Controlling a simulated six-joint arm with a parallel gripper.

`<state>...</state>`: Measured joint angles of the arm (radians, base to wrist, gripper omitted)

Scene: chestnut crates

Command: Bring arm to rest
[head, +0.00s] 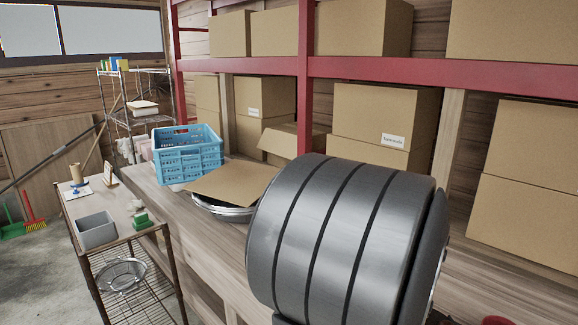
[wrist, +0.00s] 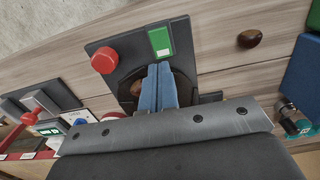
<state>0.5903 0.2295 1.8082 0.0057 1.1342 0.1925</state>
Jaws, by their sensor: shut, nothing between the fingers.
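My gripper (wrist: 159,70) shows in the wrist view, its two blue fingers pressed together with nothing between them. The fingers are over a dark plate (wrist: 118,62) that carries a red knob (wrist: 104,60) and a green label (wrist: 160,41). A brown rounded thing, perhaps a chestnut (wrist: 137,88), shows just left of the fingers, partly hidden by them. A glossy brown chestnut (wrist: 250,38) lies on the wooden bench, apart from the gripper on the right. In the head view a large grey ribbed part of my arm fills the lower right, and the gripper is out of sight.
The wooden bench (head: 205,238) holds a blue crate (head: 187,165) and a cardboard sheet on metal bowls. A wire cart (head: 150,235) with a grey bin (head: 96,232) stands at left. Red shelving (head: 440,70) with cardboard boxes rises behind. In the wrist view, a teal-and-black item (wrist: 292,120) lies at right.

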